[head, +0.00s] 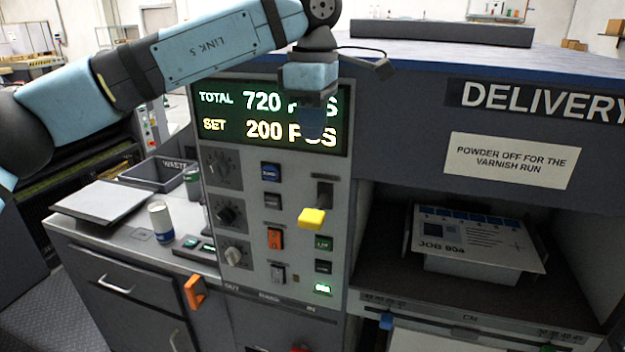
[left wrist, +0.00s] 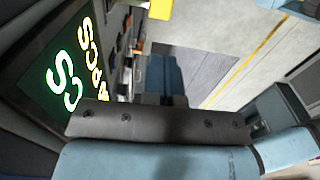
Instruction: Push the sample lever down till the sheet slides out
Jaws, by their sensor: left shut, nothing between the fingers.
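The sample lever, with a yellow handle (head: 311,218), sticks out of a dark slot on the control panel. Its label is too small or covered to read. My left gripper (head: 313,128) is in front of the lit display, above the lever and apart from it. Its blue fingers (left wrist: 165,78) are shut and empty. In the left wrist view a yellow piece (left wrist: 160,9), seemingly the lever handle, shows at the top edge beyond the fingertips. A printed sheet marked JOB 904 (head: 478,240) lies on a pale stack in the delivery opening. My right gripper is out of view.
The display (head: 222,127) reads TOTAL 720 and SET 200. Knobs, an orange switch (head: 275,239) and several buttons surround the lever.

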